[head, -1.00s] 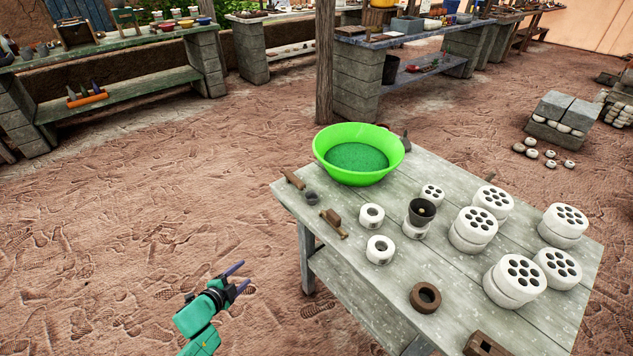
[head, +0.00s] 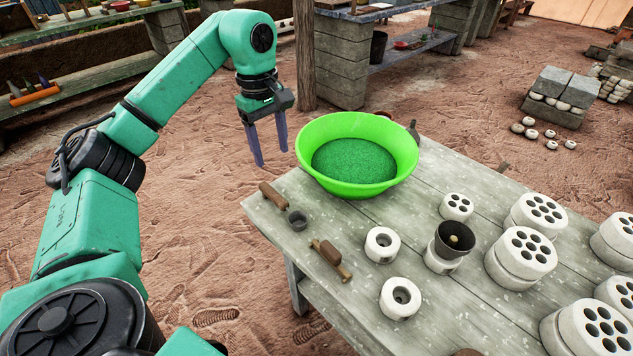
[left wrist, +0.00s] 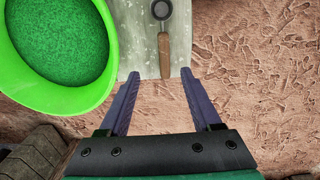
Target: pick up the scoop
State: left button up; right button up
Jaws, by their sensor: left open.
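The scoop has a small dark grey cup (head: 298,220) and a brown wooden handle (head: 272,195). It lies near the left edge of the worn wooden table (head: 405,170). My left gripper (head: 271,157) points down, open and empty, above and behind the handle beside the green basin. In the left wrist view the scoop's handle (left wrist: 164,55) lies ahead of and roughly between the open fingertips (left wrist: 160,75), apart from them, with the cup farther away. My right gripper is not in view.
The bright green basin (head: 314,165) holding green grains stands close to the right of my gripper. A wooden tool (head: 331,258), white rings (head: 382,244), a dark cup (head: 455,238) and several white perforated discs (head: 520,250) stand on the table. Open ground lies left.

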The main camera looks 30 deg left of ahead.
aim_at(276, 195)
pick_arm(q)
jog(key=shift+y, duration=0.4)
jog(key=f+b, duration=0.1)
jog(key=f, duration=0.2)
jog(key=s+f+b, duration=0.1)
jog(key=f+b, duration=0.1)
jog(key=shift+s+a+f, duration=0.1)
jog(key=shift+s+f, duration=0.05)
jog(key=shift+f, duration=0.25)
jog(key=f, duration=0.2)
jog(key=shift+w+a+f, duration=0.15)
jog(key=shift+w+f, duration=0.1)
jog(key=shift+f, duration=0.15)
notch_tip(276, 195, down, 4)
jog(key=shift+w+f+b, duration=0.1)
jog(key=shift+b, duration=0.25)
jog(key=shift+f, duration=0.45)
grip_shut()
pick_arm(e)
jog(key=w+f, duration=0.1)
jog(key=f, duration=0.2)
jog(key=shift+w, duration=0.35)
